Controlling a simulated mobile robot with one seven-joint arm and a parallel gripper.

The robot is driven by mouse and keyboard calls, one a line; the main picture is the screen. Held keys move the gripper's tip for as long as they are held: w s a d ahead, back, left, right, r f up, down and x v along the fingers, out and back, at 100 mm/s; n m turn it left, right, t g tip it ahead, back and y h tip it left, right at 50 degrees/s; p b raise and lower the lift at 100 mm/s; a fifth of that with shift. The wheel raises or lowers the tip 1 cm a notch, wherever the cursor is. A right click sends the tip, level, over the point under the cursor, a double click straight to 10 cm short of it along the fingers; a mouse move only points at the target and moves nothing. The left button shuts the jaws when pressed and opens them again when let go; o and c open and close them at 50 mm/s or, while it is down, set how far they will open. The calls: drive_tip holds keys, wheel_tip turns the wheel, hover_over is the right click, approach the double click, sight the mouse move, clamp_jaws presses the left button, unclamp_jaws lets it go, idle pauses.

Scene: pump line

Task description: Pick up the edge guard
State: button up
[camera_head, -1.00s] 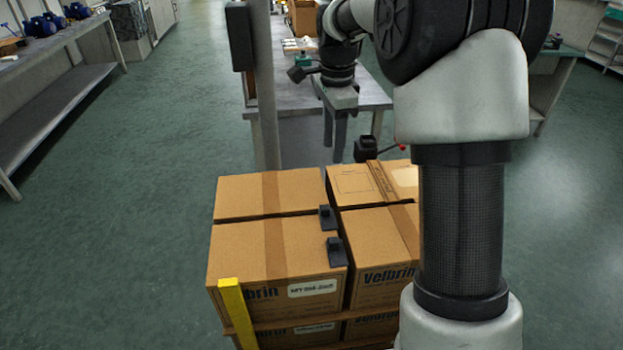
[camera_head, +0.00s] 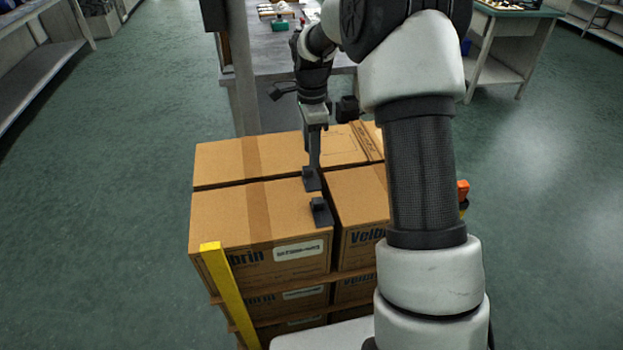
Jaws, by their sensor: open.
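Two small black edge guards sit along the right top edge of the left cartons. The farther edge guard (camera_head: 312,180) is at the back of the front carton, and the nearer edge guard (camera_head: 321,212) is closer to me. Each has a flat top with a raised tab. My gripper (camera_head: 314,164) points down, open, with its fingertips right at the farther edge guard. I cannot tell whether they touch it or stand around it. The fingers look edge-on, so the gap between them is hidden.
The stacked brown cartons (camera_head: 258,232) fill the middle. A yellow upright strip (camera_head: 228,290) stands at their front left corner. An orange-topped piece (camera_head: 463,190) shows at right behind my arm. A grey workbench (camera_head: 275,70) stands behind. Green floor is open on both sides.

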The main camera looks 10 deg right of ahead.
sight(311, 180)
wheel_tip(311, 180, down, 5)
drive_tip(key=shift+a+f+b, duration=0.1)
drive_tip(key=shift+a+b, duration=0.05)
drive_tip(key=shift+b, duration=0.55)
clamp_jaws()
